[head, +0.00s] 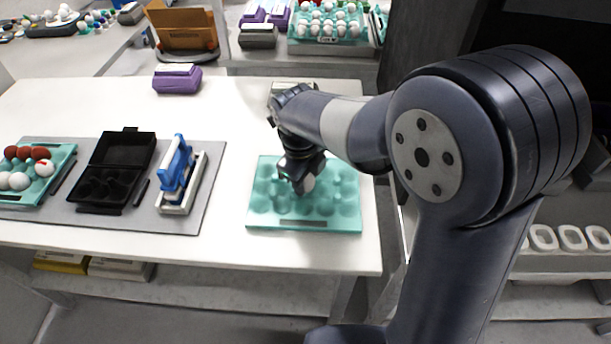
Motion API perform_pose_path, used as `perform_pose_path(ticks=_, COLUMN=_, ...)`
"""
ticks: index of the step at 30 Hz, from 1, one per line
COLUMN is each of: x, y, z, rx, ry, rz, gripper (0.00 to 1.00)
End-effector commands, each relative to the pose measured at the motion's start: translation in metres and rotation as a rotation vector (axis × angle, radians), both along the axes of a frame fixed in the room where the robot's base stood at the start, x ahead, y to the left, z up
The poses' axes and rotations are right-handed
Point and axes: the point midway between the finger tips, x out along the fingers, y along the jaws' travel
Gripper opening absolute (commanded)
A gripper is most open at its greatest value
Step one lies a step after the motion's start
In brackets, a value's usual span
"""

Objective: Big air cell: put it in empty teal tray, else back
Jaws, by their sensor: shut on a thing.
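My gripper (301,186) is shut on a white egg (308,183), low over the middle of the teal tray (344,222). I cannot tell whether the egg touches the tray. The cups that show in this tray look empty; some are hidden behind my gripper and arm. A second teal tray (60,159) at the far left holds red-brown eggs (40,153) and white eggs (19,181). The egg's air cell does not show.
A grey mat (214,168) bears an open black case (128,153) and a blue and white device (178,168). A purple carton (177,80) stands at the back.

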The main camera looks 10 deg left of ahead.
Motion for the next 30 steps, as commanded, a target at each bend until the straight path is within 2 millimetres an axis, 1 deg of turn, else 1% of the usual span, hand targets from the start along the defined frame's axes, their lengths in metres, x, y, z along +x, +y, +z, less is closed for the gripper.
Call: perform_pose_path(ticks=30, x=0.000, y=0.000, z=-0.015, rx=0.000, ry=0.000, rz=0.000, gripper=0.33)
